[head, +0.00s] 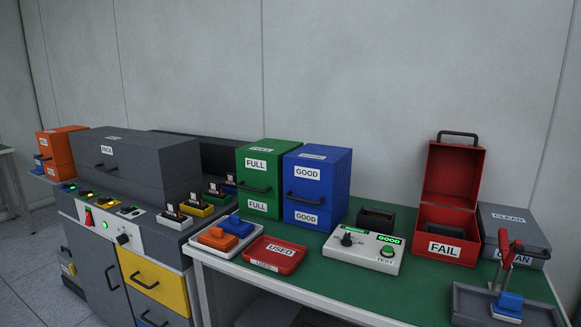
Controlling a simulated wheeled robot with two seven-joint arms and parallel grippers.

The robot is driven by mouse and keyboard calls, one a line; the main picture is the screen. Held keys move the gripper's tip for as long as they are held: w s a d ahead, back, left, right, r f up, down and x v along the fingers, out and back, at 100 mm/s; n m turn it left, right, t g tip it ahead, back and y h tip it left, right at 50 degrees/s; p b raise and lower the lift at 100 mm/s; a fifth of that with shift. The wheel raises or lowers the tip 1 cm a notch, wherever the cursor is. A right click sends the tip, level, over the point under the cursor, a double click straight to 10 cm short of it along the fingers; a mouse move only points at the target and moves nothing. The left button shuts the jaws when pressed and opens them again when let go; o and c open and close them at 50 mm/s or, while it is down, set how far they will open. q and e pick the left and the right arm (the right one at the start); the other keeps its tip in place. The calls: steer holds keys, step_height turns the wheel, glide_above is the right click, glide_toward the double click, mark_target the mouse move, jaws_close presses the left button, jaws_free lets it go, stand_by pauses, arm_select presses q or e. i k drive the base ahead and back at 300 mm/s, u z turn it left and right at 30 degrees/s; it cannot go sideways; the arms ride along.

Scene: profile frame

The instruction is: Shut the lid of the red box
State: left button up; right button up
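The red box (445,248) stands on the green-topped table at the right, with a white FAIL label on its front. Its red lid (453,174) is open and stands upright at the back, with a dark handle on top. A dark thing shows inside the box; I cannot tell what it is. Neither of my grippers is in the head view.
A grey CLEAN box (514,234) stands right of the red box. A grey tray (473,304) with a red-handled tool and blue block lies in front. A white test panel (364,249) and a dark open bin (376,218) stand left. Green table (335,280) is bare in front.

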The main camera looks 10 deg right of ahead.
mark_target(453, 172)
steer(key=z, duration=1.65)
steer(key=k, duration=0.6)
steer(key=u, duration=0.3)
steer(key=i, duration=0.5)
steer(key=z, duration=0.05)
